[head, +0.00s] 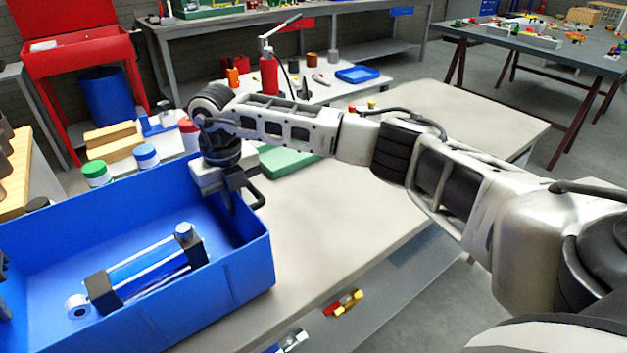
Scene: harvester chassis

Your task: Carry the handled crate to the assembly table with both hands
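The blue crate (240,262) is at the lower left, over the pale tabletop, and its left end is cut off by the frame. I cannot tell whether it rests on the top or is just above it. A silver and blue cylinder (150,272) lies inside on black supports. My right gripper (236,196) points down at the crate's right end wall, by a dark handle-like piece (257,194). Its fingertips are partly hidden, so its grip is unclear. A dark piece at the left edge, perhaps my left gripper (4,285), barely shows.
The pale table (340,215) is mostly clear right of the crate. Green- and blue-lidded jars (146,157) and wooden blocks (112,140) stand behind the crate. A red bottle-like tool (268,75) and a blue tray (357,74) are farther back. A grey table (540,48) with small parts stands at the back right.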

